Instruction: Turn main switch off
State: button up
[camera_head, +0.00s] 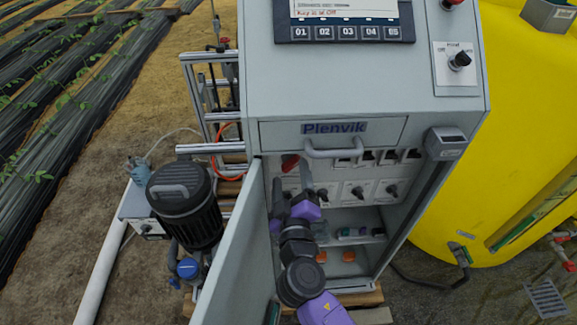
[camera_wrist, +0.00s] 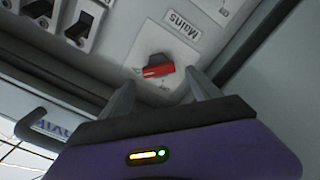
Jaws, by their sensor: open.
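The main switch is a red rotary handle (camera_wrist: 158,68) on a pale plate, beneath an upside-down "Mains" label (camera_wrist: 183,28) in the wrist view. In the head view its red handle (camera_head: 290,162) shows at the upper left inside the open cabinet. My gripper (camera_wrist: 158,80) is open, with one fingertip on each side of the red handle in the picture. The fingertips look close to the panel. I cannot tell whether they reach alongside the handle or touch it. In the head view my gripper (camera_head: 292,182) reaches into the cabinet, just below the switch.
The cabinet door (camera_head: 238,255) stands open left of my arm. Several black breakers (camera_head: 390,157) and rotary knobs (camera_head: 357,192) lie right of the switch. A drawer handle (camera_head: 335,152) juts out above. A black pump motor (camera_head: 185,205) stands outside, left of the door.

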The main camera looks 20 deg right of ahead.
aim_at(291, 162)
jog(key=shift+x, duration=1.4)
jog(key=c, duration=1.4)
jog(key=shift+o, duration=0.2)
